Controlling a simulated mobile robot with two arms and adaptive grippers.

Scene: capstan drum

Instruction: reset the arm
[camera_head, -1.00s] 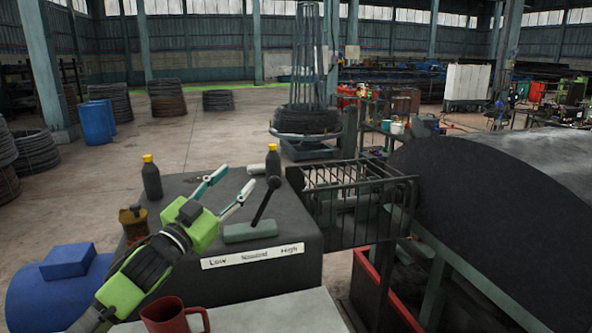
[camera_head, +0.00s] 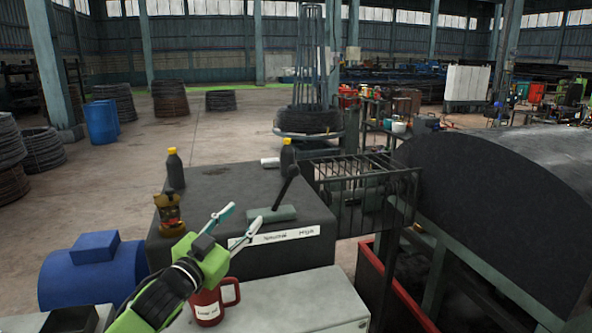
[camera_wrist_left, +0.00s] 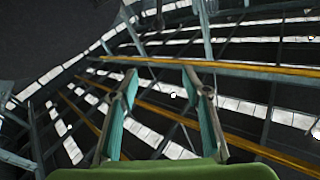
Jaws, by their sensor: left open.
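My left gripper (camera_head: 245,219) is open and empty. It is above the front edge of the dark machine housing, in front of and apart from the lever. The black lever (camera_head: 283,192) rises from a grey-green base (camera_head: 271,214) on the housing top, leaning to the right. Below it a white label plate (camera_head: 275,237) reads Neutral and High; its left end is hidden by a finger. In the left wrist view the two teal fingers (camera_wrist_left: 159,88) are spread, with only roof beams and a dark shape behind them. My right gripper is not in view.
A red mug (camera_head: 208,308) stands on the pale surface just under my left gripper. A wire cage (camera_head: 365,200) and large dark drum (camera_head: 500,190) are to the right.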

